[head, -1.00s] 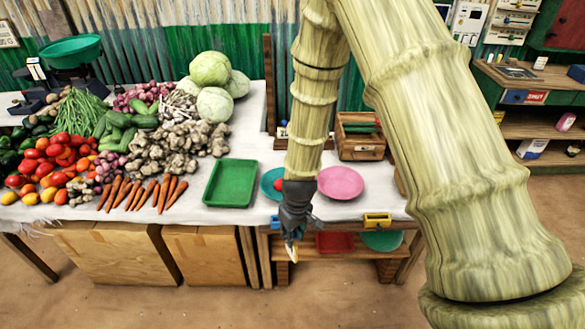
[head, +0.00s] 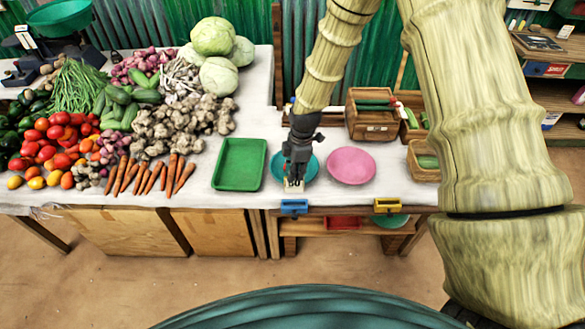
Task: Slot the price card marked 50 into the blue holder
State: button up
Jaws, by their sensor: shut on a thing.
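My gripper (head: 295,180) points down above the front edge of the table, shut on a small pale card (head: 293,187). The card's marking is too small to read. The blue holder (head: 294,207) is fixed at the table's front edge, just below the card in the picture. I cannot tell whether the card touches the holder. A yellow holder (head: 387,205) sits on the same edge to the right.
A teal plate (head: 312,170) lies just behind my gripper, with a pink plate (head: 351,165) to its right. A green tray (head: 239,165) is to the left. Wooden crates (head: 372,124) stand behind. A red tray (head: 342,223) is on the shelf below.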

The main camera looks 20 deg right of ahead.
jog(key=b, duration=0.3)
send_over(294, 192)
jog(key=shift+w+d+f, duration=0.1)
jog(key=shift+w+f, duration=0.05)
jog(key=shift+f, duration=1.25)
jog(key=shift+w+d+f, duration=0.1)
jog(key=shift+f, duration=1.3)
jog(key=shift+f, duration=0.2)
jog(key=shift+f+m+b, duration=0.3)
jog(key=shift+f+b, duration=0.65)
jog(key=shift+f, duration=0.35)
jog(key=f+b, duration=0.1)
jog(key=b, duration=0.1)
jog(key=shift+f+b, duration=0.15)
jog(key=shift+b, duration=0.15)
